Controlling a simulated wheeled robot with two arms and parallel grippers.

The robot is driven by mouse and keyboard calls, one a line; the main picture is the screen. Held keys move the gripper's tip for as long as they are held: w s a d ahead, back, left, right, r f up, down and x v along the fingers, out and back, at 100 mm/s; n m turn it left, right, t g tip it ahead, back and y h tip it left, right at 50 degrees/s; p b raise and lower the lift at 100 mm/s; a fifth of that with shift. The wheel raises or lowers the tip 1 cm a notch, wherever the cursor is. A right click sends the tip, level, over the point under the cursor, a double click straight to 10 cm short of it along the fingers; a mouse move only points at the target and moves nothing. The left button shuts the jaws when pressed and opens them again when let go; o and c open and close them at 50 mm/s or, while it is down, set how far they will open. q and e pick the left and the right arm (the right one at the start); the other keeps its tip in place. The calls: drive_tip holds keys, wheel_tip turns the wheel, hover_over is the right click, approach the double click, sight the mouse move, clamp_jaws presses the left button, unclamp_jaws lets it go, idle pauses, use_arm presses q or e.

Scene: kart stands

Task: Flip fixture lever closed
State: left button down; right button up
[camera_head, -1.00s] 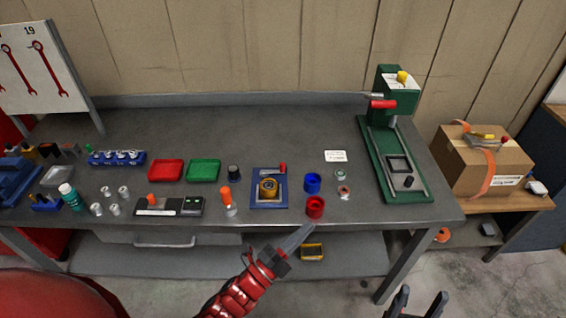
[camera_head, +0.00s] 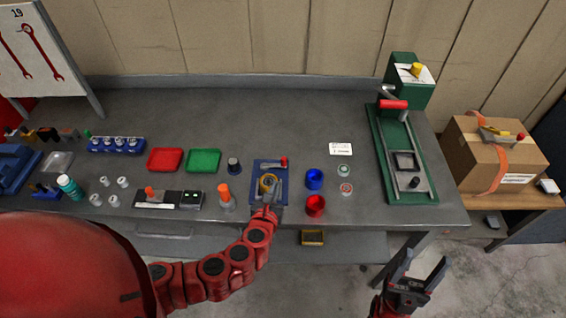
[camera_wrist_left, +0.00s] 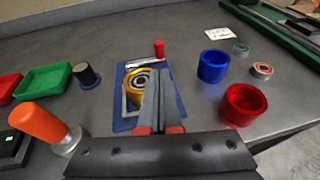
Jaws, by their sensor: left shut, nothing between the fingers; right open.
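The fixture is a blue plate (camera_head: 255,197) on the bench with a round yellow part (camera_head: 268,181) seated on it. Its lever has a red grip (camera_head: 284,161) at the back right of the plate. It also shows in the left wrist view, where the red grip (camera_wrist_left: 159,48) stands behind the yellow part (camera_wrist_left: 136,90). My left gripper (camera_head: 270,190) is shut and empty. Its fingers (camera_wrist_left: 159,76) reach over the front right of the plate, hiding part of it, with the tips short of the red grip. My right gripper (camera_head: 421,270) is open, in front of the bench at the right.
A blue cup (camera_head: 314,180) and a red cup (camera_head: 316,206) stand just right of the fixture. An orange-handled tool (camera_head: 225,195) stands to its left. Green (camera_head: 203,160) and red (camera_head: 165,159) trays are further left. A green press (camera_head: 391,150) stands at the right.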

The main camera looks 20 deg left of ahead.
sight(283, 163)
use_arm(q)
drive_tip(key=shift+w, duration=0.1)
drive_tip(key=shift+s, duration=0.2)
drive_tip(key=x, duration=0.4)
drive_tip(key=p+x, duration=0.1)
drive_tip(key=x, duration=0.4)
drive_tip(key=shift+r, duration=0.2)
drive_tip(key=shift+w+f, duration=0.3)
drive_tip(key=shift+w, duration=0.25)
